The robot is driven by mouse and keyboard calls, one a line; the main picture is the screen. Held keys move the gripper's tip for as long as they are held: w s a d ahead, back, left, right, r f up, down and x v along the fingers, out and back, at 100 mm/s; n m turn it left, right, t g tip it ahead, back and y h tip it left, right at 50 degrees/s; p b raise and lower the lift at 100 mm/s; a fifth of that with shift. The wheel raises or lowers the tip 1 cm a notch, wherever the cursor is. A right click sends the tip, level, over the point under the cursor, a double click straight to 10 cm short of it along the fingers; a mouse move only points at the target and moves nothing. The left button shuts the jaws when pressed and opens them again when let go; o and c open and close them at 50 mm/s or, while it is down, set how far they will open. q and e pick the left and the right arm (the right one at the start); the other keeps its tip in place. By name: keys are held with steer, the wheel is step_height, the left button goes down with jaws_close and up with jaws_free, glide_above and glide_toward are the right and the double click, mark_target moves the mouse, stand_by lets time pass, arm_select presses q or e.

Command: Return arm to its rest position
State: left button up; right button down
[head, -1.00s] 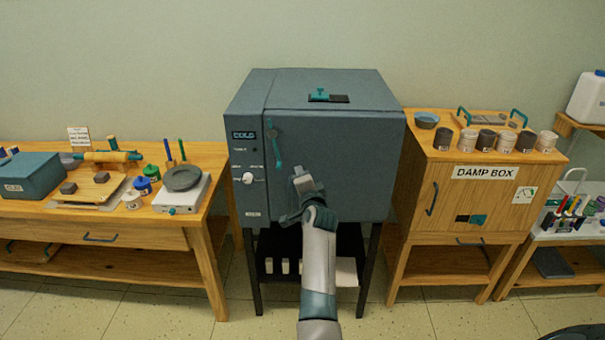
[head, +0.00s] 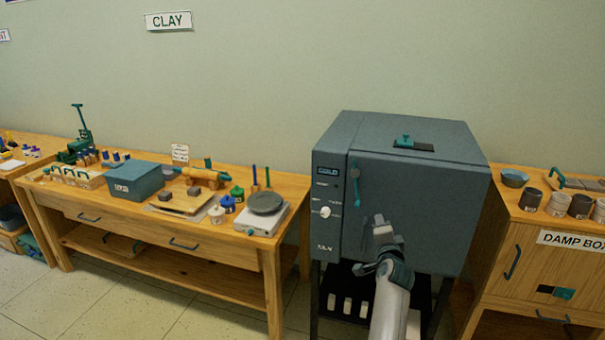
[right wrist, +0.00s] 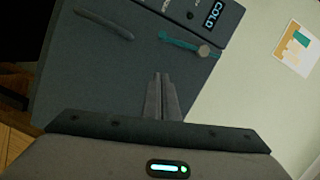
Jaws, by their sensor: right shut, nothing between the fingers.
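My right gripper (head: 380,226) is raised in front of the grey kiln (head: 425,200) in the head view, with its arm coming up from the bottom. Its fingers are shut and hold nothing. In the right wrist view the two closed fingers (right wrist: 160,97) point toward the kiln front (right wrist: 110,80). A gap to the kiln cannot be judged exactly. The kiln's door is shut, with a teal latch handle (head: 356,186) and a white knob (head: 325,212) on its left side. My left gripper does not show in either view.
A wooden table (head: 190,239) with clay tools, a blue-grey box (head: 135,181) and a scale (head: 262,217) stands left of the kiln. The wooden damp box (head: 530,262) with several jars stands close on the right. Open floor (head: 110,305) shows at the lower left.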

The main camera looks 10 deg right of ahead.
steer(key=s+a+f+n+g+y+b, duration=0.1)
steer(key=s+a+f+n, duration=0.15)
steer(key=f, duration=0.55)
steer(key=s+a+f+n+g+y, duration=0.1)
steer(key=a+f+n, duration=0.15)
steer(key=f, duration=0.65)
steer(key=s+a+f+n+g+y+b, duration=0.1)
steer(key=s+a+f, duration=0.15)
steer(key=f, duration=0.55)
steer(key=s+a+f+n+g+y+b, duration=0.1)
steer(key=s+a+f+n+g, duration=0.25)
steer(key=s+f, duration=1.1)
steer(key=s+a+f+n+g+y, duration=0.1)
steer(key=s+a+f+n+g, duration=0.25)
steer(key=s+f, duration=1.1)
steer(key=s+f+n+g, duration=0.1)
steer(key=s+f, duration=0.5)
steer(key=s, duration=0.7)
steer(key=s+f+n+g+b, duration=0.1)
steer(key=s+f+n+g, duration=0.1)
steer(key=s+f, duration=0.5)
steer(key=s+f+n+g+b, duration=0.1)
steer(key=s+f+n, duration=0.3)
steer(key=s, duration=1.6)
step_height(320, 180, down, 2)
steer(key=shift+a+f+g, duration=0.2)
steer(key=shift+a+g, duration=0.05)
steer(key=shift+g, duration=0.45)
